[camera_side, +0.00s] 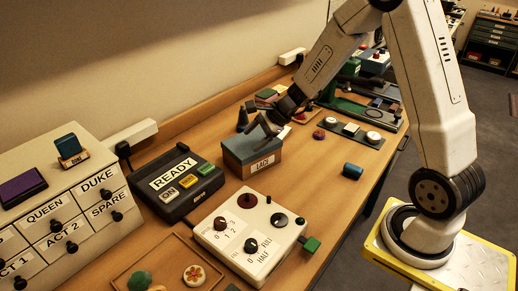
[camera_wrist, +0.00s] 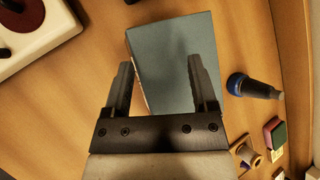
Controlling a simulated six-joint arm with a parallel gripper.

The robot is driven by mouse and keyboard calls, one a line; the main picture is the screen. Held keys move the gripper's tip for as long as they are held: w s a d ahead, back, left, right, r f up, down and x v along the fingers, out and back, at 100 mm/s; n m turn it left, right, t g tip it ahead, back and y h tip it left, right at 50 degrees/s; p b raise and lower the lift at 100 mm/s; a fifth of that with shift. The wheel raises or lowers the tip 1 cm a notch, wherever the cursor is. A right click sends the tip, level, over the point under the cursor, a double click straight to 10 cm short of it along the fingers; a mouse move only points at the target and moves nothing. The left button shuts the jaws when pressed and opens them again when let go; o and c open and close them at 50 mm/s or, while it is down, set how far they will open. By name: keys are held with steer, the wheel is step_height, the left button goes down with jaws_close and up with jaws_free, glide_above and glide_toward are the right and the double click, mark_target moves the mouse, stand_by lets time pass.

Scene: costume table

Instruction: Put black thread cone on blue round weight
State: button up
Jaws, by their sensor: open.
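The black thread cone (camera_wrist: 259,89) stands to the right of my gripper in the wrist view. A blue round piece (camera_wrist: 236,82) shows around its foot; it looks like the blue round weight under the cone. In the side view the dark cone (camera_side: 242,119) stands upright behind the lace box, and its foot is hidden there. My gripper (camera_wrist: 160,62) is open and empty, with its fingers above the box's blue-grey lid. It also shows over the box in the side view (camera_side: 267,127), apart from the cone.
The lace box (camera_side: 253,156) lies below my gripper. A blue cylinder (camera_side: 352,171) lies on open table to the right. A white control panel (camera_side: 250,235) and a black READY console (camera_side: 175,183) stand nearer the camera. A wooden spool (camera_wrist: 247,155) lies near the cone.

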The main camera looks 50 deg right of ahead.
steer(key=s+a+n+g+h, duration=0.1)
steer(key=s+a+n+h, duration=0.1)
steer(key=s+n, duration=0.6)
steer(key=s+a+r+n+g+h, duration=0.1)
steer(key=s+a+n+g+h, duration=0.1)
steer(key=s+n, duration=0.7)
steer(key=a+n+h, duration=0.1)
steer(key=a+n, duration=0.1)
steer(key=n, duration=0.2)
steer(key=shift+a+r+g, duration=0.25)
steer(key=shift+a+g, duration=0.05)
